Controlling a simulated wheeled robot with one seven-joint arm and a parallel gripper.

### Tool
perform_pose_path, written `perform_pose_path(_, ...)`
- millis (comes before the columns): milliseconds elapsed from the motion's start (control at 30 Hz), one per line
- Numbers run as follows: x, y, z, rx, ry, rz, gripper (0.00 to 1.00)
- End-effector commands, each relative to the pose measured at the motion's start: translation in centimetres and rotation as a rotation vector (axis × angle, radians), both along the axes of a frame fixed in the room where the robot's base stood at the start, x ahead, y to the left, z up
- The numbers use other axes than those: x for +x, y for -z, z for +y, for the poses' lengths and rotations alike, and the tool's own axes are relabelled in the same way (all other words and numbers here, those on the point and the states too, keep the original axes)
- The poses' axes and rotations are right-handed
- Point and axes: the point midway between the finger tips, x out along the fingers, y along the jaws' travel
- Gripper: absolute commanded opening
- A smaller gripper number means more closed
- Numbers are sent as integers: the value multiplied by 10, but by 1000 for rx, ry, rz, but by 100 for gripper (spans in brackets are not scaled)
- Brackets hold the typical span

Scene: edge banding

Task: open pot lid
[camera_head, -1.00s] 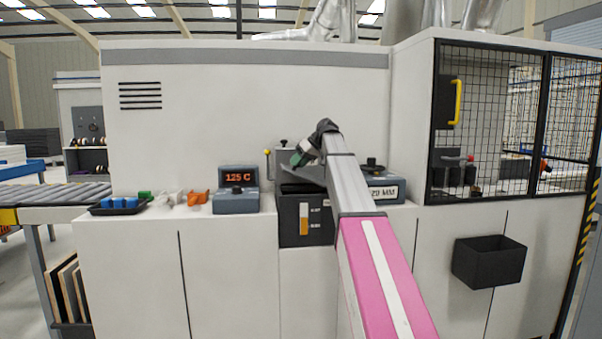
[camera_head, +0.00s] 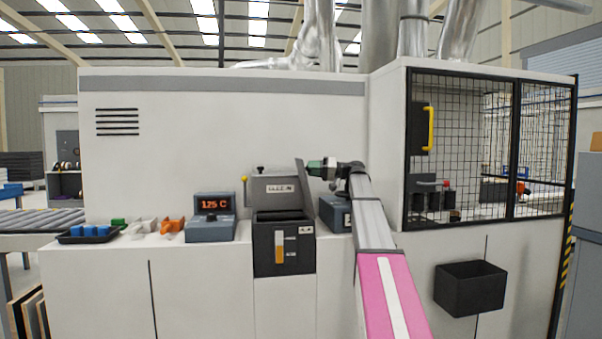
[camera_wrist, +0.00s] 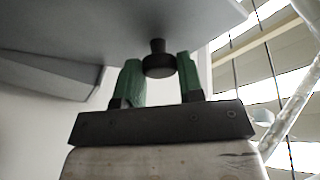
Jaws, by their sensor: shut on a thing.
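The glue pot (camera_head: 268,245) is a dark box with a gauge on its front, set into the machine's counter. Its grey lid (camera_head: 304,187) stands steeply tilted, nearly edge-on, at the right of the pot's top. In the wrist view the underlying grey lid face (camera_wrist: 110,25) fills the top, with a black knob (camera_wrist: 158,62) sticking out of it. My gripper (camera_head: 318,168) has green fingers and is right of the lid. In the wrist view my gripper (camera_wrist: 158,75) has its fingers on either side of the knob, shut on it. The pot's inside is mostly hidden.
A grey labelled panel (camera_head: 275,190) stands behind the pot. A temperature display (camera_head: 213,210) and a tray of blue blocks (camera_head: 90,233) are to the left. A grey box (camera_head: 335,212) is close on the right, partly behind my arm. A mesh guard (camera_head: 470,145) stands further right.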

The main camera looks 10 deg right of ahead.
Motion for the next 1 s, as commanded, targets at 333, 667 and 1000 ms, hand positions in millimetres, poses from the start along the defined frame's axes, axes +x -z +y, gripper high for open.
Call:
perform_pose_path(333, -1, 10, -53, 277, 1, 1, 0)
perform_pose_path(667, 0, 20, -77, 307, -1, 1, 0)
perform_pose_path(1000, -1, 24, -81, 301, -2, 2, 0)
